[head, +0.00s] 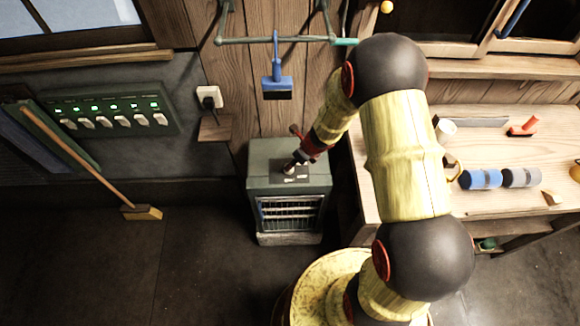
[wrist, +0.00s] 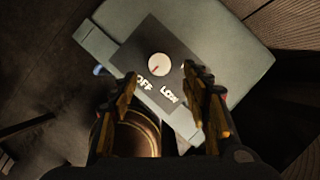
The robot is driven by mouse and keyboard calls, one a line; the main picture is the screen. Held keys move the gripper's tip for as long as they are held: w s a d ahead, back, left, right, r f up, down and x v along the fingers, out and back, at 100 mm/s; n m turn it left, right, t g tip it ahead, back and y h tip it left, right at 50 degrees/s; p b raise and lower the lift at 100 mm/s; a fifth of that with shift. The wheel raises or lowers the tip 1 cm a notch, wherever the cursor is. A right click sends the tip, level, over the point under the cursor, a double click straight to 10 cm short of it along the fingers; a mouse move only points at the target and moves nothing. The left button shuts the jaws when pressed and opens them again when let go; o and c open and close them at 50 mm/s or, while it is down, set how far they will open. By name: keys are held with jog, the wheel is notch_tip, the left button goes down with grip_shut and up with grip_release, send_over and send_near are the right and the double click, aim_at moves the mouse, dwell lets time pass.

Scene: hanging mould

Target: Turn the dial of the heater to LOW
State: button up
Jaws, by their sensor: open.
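The heater (head: 262,183) is a grey-green box with a barred front, standing on the floor against the wall. Its top also shows in the wrist view (wrist: 225,45). A dark panel there bears a round white dial (wrist: 158,65) with a red mark pointing to the lower left, roughly toward the OFF label (wrist: 144,84). The LOW label (wrist: 169,95) lies to the right of OFF; another label is mostly hidden by my right finger. My gripper (wrist: 160,78) is open, its fingers apart on either side below the dial, apparently not touching it. In the head view my gripper (head: 296,160) is over the heater top.
A wooden workbench (head: 465,200) with a blue and grey cylinder (head: 500,178) stands right of the heater. A blue brush (head: 277,80) hangs from a rail above. A switch panel (head: 112,113) and a broom (head: 142,212) are at the left. The floor left of the heater is clear.

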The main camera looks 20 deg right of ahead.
jog(key=b+x, duration=0.2)
jog(key=x, duration=0.5)
jog(key=shift+r, duration=0.1)
jog(key=shift+c, duration=0.7)
jog(key=c, duration=1)
jog(key=shift+o, duration=0.2)
jog(key=shift+n, duration=0.3)
jog(key=n+g+p, duration=0.1)
jog(key=n, duration=0.1)
jog(key=n+y+p, duration=0.1)
jog(key=n+p, duration=0.1)
jog(key=n, duration=0.1)
jog(key=shift+d+n+g+y, duration=0.1)
jog(key=shift+n+g+y, duration=0.2)
jog(key=shift+g, duration=0.1)
jog(key=n+g, duration=0.1)
jog(key=n, duration=0.1)
jog(key=n+g+p, duration=0.1)
jog(key=n, duration=0.2)
jog(key=shift+w+y, duration=0.2)
jog(key=shift+y, duration=0.1)
jog(key=shift+n, duration=0.4)
